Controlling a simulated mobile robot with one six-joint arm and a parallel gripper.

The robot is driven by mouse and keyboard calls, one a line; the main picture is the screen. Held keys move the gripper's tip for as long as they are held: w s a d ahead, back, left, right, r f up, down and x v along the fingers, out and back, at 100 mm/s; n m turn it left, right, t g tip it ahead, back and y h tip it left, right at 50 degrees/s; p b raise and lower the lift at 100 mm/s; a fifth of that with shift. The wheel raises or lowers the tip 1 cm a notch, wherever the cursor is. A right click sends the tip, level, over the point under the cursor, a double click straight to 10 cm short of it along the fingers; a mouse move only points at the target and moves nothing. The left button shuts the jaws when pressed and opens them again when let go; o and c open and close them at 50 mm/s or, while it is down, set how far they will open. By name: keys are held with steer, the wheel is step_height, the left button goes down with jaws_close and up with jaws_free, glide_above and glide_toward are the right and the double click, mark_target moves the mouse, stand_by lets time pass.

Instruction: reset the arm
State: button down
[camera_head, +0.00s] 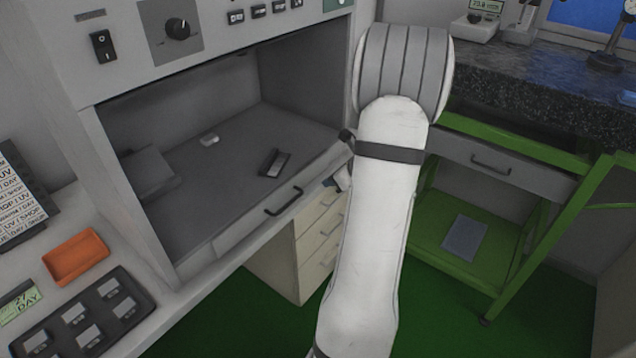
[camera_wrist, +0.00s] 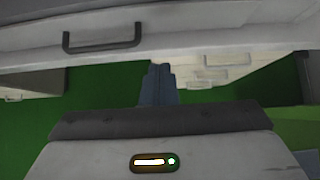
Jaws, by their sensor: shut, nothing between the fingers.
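My white arm rises through the middle of the head view, in front of the right edge of an open grey cabinet (camera_head: 215,250). In the wrist view, my gripper (camera_wrist: 158,84) shows as a narrow blue-grey shape with its fingers together and nothing between them. It points towards the space below a pale panel with a dark handle (camera_wrist: 102,38), over the green floor. In the head view, my arm hides most of the gripper.
Inside the cabinet lie a small dark block (camera_head: 275,163) and a small white piece (camera_head: 209,139). An orange tray (camera_head: 76,257) and a dark rack (camera_head: 42,345) sit at the left. Beige drawers (camera_head: 318,240) stand below. A green-framed bench (camera_head: 450,230) stands right.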

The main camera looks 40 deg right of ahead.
steer(key=v, duration=0.4)
steer(key=shift+s, duration=0.15)
steer(key=a+r+n+g+y+p, duration=0.15)
steer(key=a+r+n, duration=0.25)
steer(key=a+n, duration=0.45)
steer(key=a+r+n+g+p, duration=0.1)
steer(key=a+r+n+g, duration=0.3)
steer(key=a, duration=0.8)
steer(key=s+a+r+n+h+p, duration=0.1)
steer(key=s+a+r+n+h, duration=0.1)
steer(key=s+a+n, duration=0.4)
steer(key=s+a+r+n+h+p, duration=0.1)
steer(key=s+a+r+n, duration=0.3)
steer(key=n, duration=1)
steer(key=s+a, duration=0.3)
steer(key=shift+s+r+n+g+h, duration=0.3)
steer(key=shift+r+n+g+h, duration=0.05)
steer(key=c, duration=2.2)
jaws_free()
